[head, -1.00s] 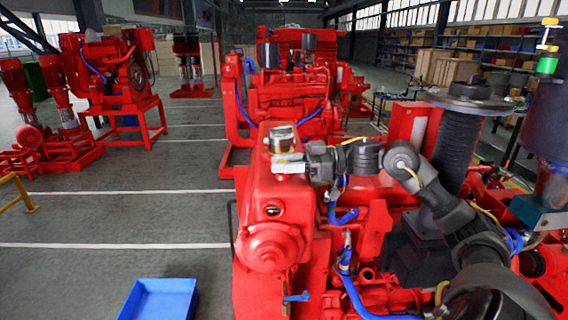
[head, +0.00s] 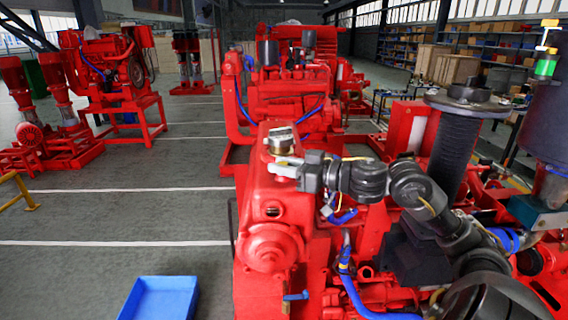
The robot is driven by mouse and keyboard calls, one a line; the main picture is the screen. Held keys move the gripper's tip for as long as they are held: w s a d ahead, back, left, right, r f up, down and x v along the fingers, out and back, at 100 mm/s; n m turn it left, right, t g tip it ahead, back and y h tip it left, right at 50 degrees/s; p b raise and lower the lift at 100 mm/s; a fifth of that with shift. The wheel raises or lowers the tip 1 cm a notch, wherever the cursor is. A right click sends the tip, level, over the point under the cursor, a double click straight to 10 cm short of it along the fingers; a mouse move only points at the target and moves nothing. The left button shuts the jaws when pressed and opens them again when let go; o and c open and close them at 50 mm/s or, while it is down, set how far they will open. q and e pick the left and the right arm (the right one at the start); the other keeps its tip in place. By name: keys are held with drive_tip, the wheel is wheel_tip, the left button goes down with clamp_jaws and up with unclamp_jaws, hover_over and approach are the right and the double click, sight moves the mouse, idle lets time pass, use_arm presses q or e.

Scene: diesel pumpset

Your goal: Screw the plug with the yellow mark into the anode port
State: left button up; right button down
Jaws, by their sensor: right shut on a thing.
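My right gripper (head: 284,166) reaches in from the right, its pale fingers pointing left over the top of the red engine housing (head: 262,188). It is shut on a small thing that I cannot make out. A silver cap (head: 281,140) shows just above and behind the fingertips; I cannot tell whether they touch it. A small round opening or fitting (head: 272,211) is in the housing's front face, below the gripper. I cannot tell whether it is the anode port. No yellow-marked plug can be made out. My left gripper is out of view.
An empty-looking blue tray (head: 160,298) is at the bottom left, beside the engine. Blue hoses (head: 346,268) run down the engine's right side. A dark ribbed column (head: 455,150) stands to the right of my arm.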

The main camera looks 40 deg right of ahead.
drive_tip(key=c, duration=1.3)
unclamp_jaws()
drive_tip(key=shift+f, duration=0.1)
drive_tip(key=shift+o, duration=0.2)
drive_tip(key=shift+w, duration=0.1)
drive_tip(key=shift+n+g+y, duration=0.4)
drive_tip(key=shift+n+y, duration=0.2)
drive_tip(key=shift+y, duration=0.2)
drive_tip(key=shift+n+g+y, duration=0.4)
drive_tip(key=shift+n+y, duration=0.1)
drive_tip(key=shift+y, duration=0.2)
drive_tip(key=n+g+y+p, duration=0.1)
drive_tip(key=n+g+y, duration=0.1)
drive_tip(key=y, duration=0.1)
drive_tip(key=shift+d+r+n+g+p, duration=0.15)
drive_tip(key=shift+r+n+g+p, duration=0.05)
drive_tip(key=shift+n+g+p, duration=0.2)
drive_tip(key=shift+n+g+y, duration=0.3)
drive_tip(key=shift+y, duration=0.1)
drive_tip(key=shift+f+g, duration=0.15)
drive_tip(key=shift+g, duration=0.15)
